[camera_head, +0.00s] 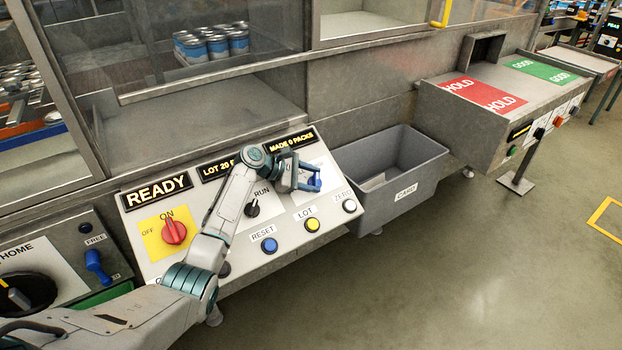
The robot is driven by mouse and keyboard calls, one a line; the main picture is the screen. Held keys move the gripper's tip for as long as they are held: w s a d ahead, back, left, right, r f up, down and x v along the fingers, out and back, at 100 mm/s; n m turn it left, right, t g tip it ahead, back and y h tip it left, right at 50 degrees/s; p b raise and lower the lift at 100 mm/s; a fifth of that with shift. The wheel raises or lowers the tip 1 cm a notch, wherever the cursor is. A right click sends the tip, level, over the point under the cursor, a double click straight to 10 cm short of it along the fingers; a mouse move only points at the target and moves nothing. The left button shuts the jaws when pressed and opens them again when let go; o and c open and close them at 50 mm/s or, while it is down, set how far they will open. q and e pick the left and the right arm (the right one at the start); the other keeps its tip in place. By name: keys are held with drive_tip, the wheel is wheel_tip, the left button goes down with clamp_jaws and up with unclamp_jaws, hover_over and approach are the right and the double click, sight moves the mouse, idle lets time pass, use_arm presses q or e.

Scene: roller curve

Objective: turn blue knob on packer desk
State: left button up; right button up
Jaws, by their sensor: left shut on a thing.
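The packer desk (150,262) is a white sloped panel with dark displays along its top, reading READY, LOT 20 and MADE 0 PACKS. The blue knob (315,182) sits near the panel's upper right. My left gripper (311,180) is shut on the blue knob, with its fingers either side of it. The fingers and wrist hide part of the knob. My left arm crosses the panel from the lower left and covers part of it. My right gripper is not in view.
A red switch (174,231) on yellow and a black RUN knob (252,209) are on the panel. Blue, yellow and white buttons line the front edge. A grey bin (418,166) labelled CARD stands to the right. Open floor (480,270) lies in front.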

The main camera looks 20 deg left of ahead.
use_arm(q)
drive_tip(key=o, duration=1)
drive_tip(key=shift+f, duration=0.15)
drive_tip(key=shift+c, duration=0.2)
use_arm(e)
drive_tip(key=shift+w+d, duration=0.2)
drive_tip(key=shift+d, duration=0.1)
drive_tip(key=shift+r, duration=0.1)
use_arm(q)
drive_tip(key=b+v, duration=0.1)
drive_tip(key=v, duration=0.9)
drive_tip(key=shift+a+b, duration=0.1)
drive_tip(key=shift+b, duration=0.3)
drive_tip(key=shift+s+a+r, duration=0.2)
drive_tip(key=shift+a, duration=0.05)
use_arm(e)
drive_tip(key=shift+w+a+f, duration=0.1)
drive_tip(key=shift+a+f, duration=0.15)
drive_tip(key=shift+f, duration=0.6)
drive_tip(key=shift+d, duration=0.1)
